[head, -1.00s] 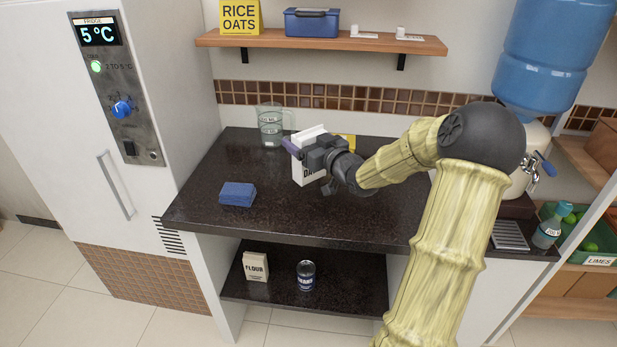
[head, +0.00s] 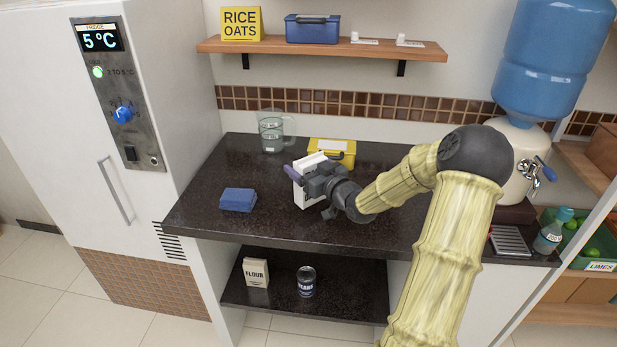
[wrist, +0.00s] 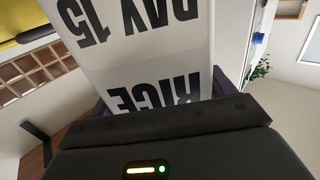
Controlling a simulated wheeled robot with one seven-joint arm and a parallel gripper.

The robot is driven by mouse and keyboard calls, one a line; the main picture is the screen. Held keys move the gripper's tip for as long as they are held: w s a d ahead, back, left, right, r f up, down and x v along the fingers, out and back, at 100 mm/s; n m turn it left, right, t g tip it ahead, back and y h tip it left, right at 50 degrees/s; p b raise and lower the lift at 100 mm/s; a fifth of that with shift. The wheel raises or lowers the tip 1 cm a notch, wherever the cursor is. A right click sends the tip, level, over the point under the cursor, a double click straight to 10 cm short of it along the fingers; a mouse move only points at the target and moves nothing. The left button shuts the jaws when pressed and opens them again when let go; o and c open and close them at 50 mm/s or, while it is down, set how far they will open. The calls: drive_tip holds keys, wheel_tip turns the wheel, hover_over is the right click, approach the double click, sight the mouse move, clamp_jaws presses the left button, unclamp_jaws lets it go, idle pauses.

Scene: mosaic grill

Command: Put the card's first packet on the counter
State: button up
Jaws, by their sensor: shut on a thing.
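The card (head: 241,23), a yellow sign reading RICE, then OATS, stands on the wall shelf. My gripper (head: 304,171) is shut on a white packet (head: 305,195), its purple fingers at the packet's sides. In the wrist view the packet (wrist: 145,50) shows RICE and DAY 15 in black, upside down. In the head view the packet is upright over the middle of the dark counter (head: 260,165). Its lower edge is at or close above the counter top; I cannot tell if it touches. My gripper hides part of its face.
A blue block (head: 238,199) lies left of the packet. A glass jug (head: 271,133) and a yellow box (head: 333,151) stand behind. A flour packet (head: 256,271) and a can (head: 306,281) are on the lower shelf.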

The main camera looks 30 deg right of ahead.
drive_tip(key=shift+f, duration=1.85)
drive_tip(key=o, duration=1.3)
drive_tip(key=shift+f, duration=0.1)
drive_tip(key=shift+r, duration=0.2)
drive_tip(key=s, duration=0.4)
drive_tip(key=s+d, duration=0.1)
drive_tip(key=s, duration=0.3)
drive_tip(key=s+d+b, duration=0.1)
drive_tip(key=s, duration=0.3)
drive_tip(key=shift+d+f, duration=0.1)
drive_tip(key=shift+d, duration=0.1)
